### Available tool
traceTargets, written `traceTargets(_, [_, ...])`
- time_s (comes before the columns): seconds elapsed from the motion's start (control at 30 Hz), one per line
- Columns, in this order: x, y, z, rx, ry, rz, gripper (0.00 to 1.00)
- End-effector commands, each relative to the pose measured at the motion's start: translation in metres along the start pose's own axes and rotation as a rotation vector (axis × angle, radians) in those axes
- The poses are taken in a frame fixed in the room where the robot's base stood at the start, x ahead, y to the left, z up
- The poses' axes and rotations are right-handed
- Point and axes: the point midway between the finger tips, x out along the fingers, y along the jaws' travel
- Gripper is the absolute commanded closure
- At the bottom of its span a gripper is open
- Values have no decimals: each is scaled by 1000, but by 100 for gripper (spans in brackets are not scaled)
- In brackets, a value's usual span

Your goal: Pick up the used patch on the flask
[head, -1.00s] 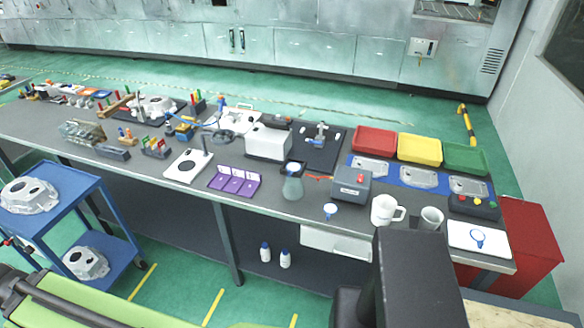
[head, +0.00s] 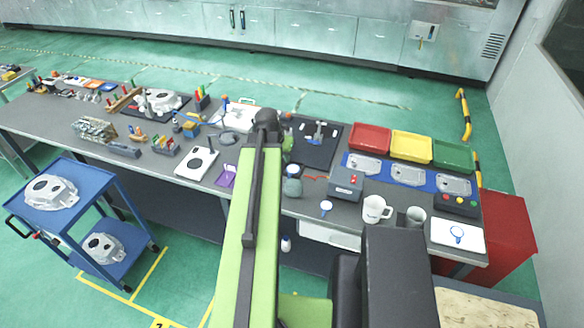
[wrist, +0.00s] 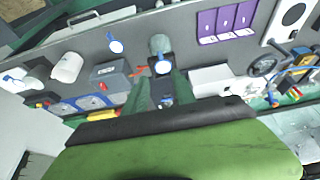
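The flask (head: 292,188) is a grey-green glass vessel near the front edge of the bench. The used patch (head: 293,170) is a pale disc with a dark surround on the flask's top. In the wrist view the flask (wrist: 160,45) shows upside down, with the patch (wrist: 163,67) at its mouth end. My gripper (wrist: 163,82) shows there as two dark green fingers, spread apart with nothing held between them. The patch appears near the gap between the fingertips; I cannot tell the height between them. In the head view my arm hides part of the bench left of the flask.
A grey box with a red button (head: 346,183) stands right of the flask. A white round piece with a blue handle (head: 326,208) lies in front. A white mug (head: 375,209) is farther right. Purple holders (wrist: 225,22) and a white box (wrist: 210,80) are close by.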

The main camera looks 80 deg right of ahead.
Motion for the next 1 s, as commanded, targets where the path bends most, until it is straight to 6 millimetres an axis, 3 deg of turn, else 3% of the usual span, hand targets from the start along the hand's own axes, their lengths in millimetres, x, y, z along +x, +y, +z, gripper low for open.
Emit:
traceTargets(0.23, [22, 0, 2, -1, 0, 0, 68])
traceTargets(0.7, [121, 0, 3, -1, 0, 0, 68])
traceTargets(1.0, [130, 1, 1, -1, 0, 0, 68])
